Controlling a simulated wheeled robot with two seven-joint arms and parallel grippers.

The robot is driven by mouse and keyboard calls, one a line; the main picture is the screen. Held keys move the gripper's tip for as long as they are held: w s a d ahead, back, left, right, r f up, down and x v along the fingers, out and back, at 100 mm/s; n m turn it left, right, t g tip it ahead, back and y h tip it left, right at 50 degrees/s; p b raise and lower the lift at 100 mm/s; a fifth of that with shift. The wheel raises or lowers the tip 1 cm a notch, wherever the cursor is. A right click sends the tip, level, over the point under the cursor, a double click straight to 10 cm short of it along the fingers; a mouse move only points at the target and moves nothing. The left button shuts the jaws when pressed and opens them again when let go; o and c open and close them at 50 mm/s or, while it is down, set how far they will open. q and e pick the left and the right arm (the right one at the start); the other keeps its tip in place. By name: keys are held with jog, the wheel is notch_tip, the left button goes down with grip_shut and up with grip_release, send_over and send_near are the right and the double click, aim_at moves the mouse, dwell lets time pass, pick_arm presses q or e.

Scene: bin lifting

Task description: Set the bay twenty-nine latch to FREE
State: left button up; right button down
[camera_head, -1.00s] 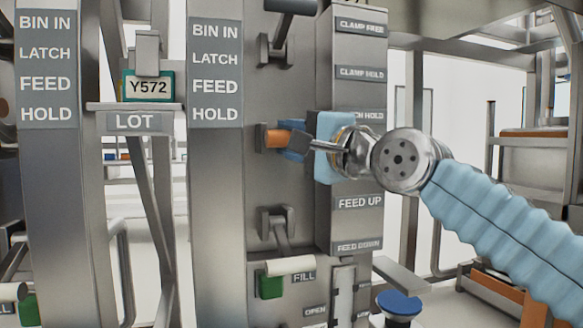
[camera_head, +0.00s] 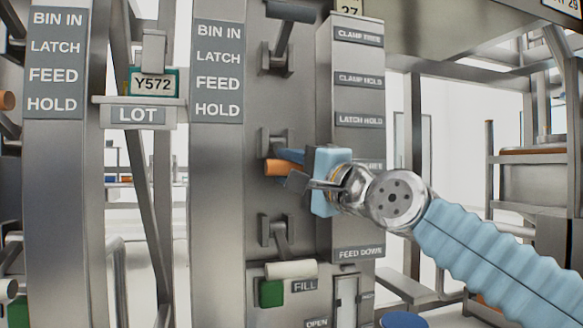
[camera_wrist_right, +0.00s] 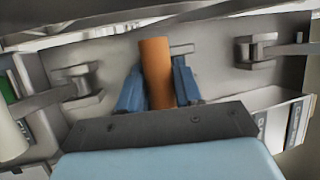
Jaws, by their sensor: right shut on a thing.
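The latch lever has an orange grip (camera_head: 277,168) and a bracket on a grey metal post. My right gripper (camera_head: 292,166) has blue fingers shut on this grip, which sits below the level of the LATCH HOLD label (camera_head: 359,120). The orange grip stands between the blue fingers in the right wrist view (camera_wrist_right: 155,72). The label below LATCH HOLD is mostly hidden by my gripper; only its end, like "REE", shows. My left gripper is not in view.
Another lever (camera_head: 290,20) with a dark grip is above, and a white-gripped lever (camera_head: 291,269) is below. CLAMP FREE, CLAMP HOLD (camera_head: 358,80) and FEED DOWN labels line the panel. A partial sign above it (camera_head: 349,8) reads 27; one at top right (camera_head: 566,16) reads 29.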

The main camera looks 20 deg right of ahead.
jog(key=shift+w+f, duration=0.1)
jog(key=shift+f, duration=0.1)
jog(key=c, duration=0.8)
grip_release()
jog(key=shift+c, duration=0.2)
jog(key=shift+r, duration=0.1)
jog(key=shift+s+d, duration=0.1)
jog(key=shift+s, duration=0.15)
jog(key=b+v, duration=0.2)
jog(key=v, duration=1.1)
jog(key=shift+s, duration=0.1)
